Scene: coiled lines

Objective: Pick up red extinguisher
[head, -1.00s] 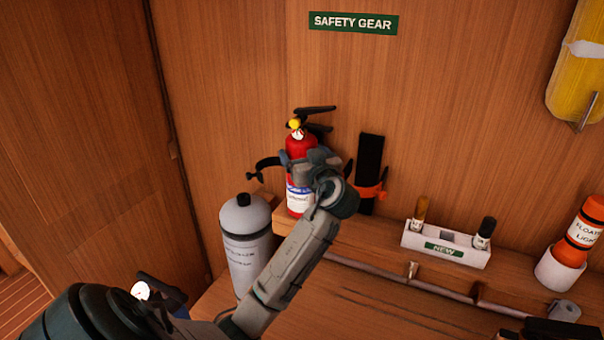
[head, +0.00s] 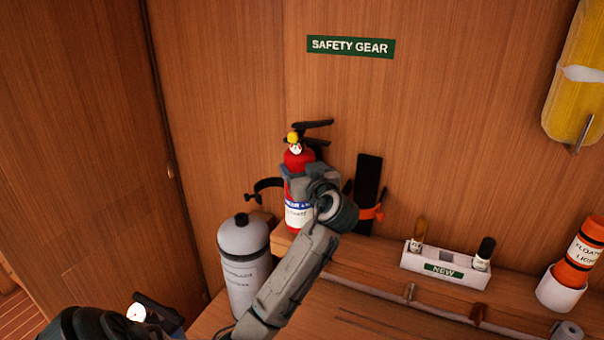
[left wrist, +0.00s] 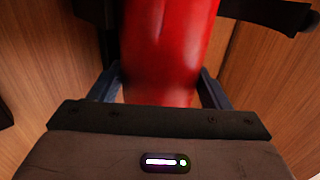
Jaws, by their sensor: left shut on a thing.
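The red extinguisher (head: 297,160) stands upright at the left end of the wooden shelf, against the wall. It has a black handle, a yellow-rimmed gauge and a white and blue label. My left gripper (head: 297,182) is shut around its body, just above the label, and hides part of it. In the left wrist view the red body (left wrist: 165,50) fills the space between the two fingers (left wrist: 160,88). I cannot tell whether its base touches the shelf. My right gripper is not in view.
An open black strap (head: 265,186) is left of the extinguisher, and a black bracket with an orange clip (head: 368,185) is right of it. A grey cylinder (head: 243,262) stands below left. A white "NEW" tray (head: 445,271) and an orange float light (head: 577,250) are further right.

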